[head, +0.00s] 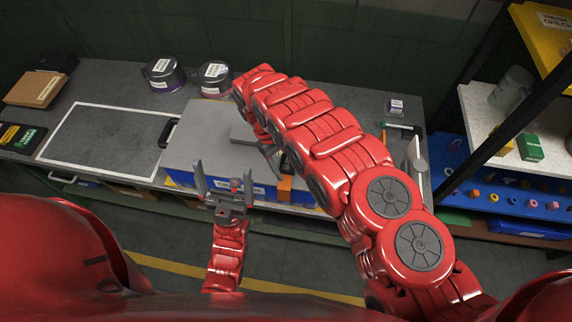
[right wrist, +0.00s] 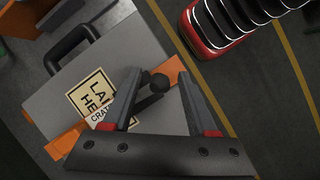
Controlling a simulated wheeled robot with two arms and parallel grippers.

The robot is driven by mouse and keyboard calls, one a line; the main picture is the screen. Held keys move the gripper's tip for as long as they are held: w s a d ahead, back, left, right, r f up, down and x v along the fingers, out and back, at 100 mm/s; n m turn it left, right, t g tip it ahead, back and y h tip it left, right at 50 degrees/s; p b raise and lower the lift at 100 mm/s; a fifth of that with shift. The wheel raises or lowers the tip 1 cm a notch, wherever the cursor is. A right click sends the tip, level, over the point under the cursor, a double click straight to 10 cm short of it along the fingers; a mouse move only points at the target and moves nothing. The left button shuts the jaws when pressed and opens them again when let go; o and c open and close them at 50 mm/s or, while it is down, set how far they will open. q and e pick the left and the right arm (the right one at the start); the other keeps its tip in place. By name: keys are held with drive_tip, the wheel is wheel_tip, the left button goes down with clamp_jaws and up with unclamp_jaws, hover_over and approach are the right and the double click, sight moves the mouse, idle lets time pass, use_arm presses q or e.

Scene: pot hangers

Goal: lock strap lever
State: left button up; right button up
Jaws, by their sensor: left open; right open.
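A grey crate (head: 205,130) lies on the workbench, with a black handle at its left side. An orange strap (head: 285,188) shows at its front edge, and the strap crosses the crate in the right wrist view (right wrist: 171,72). A black lever with a round knob (right wrist: 158,82) sits on the strap. My right gripper (right wrist: 158,73) is open, its fingers on either side of the knob; I cannot tell whether they touch it. In the head view my right arm hides much of the lever area. My left gripper (head: 222,172) is open and empty in front of the crate.
A white-outlined mat (head: 105,140) left of the crate is clear. A cardboard box (head: 35,90) lies at the far left. A shelf rack (head: 490,110) stands at the right.

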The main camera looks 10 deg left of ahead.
clamp_jaws()
idle(1.4)
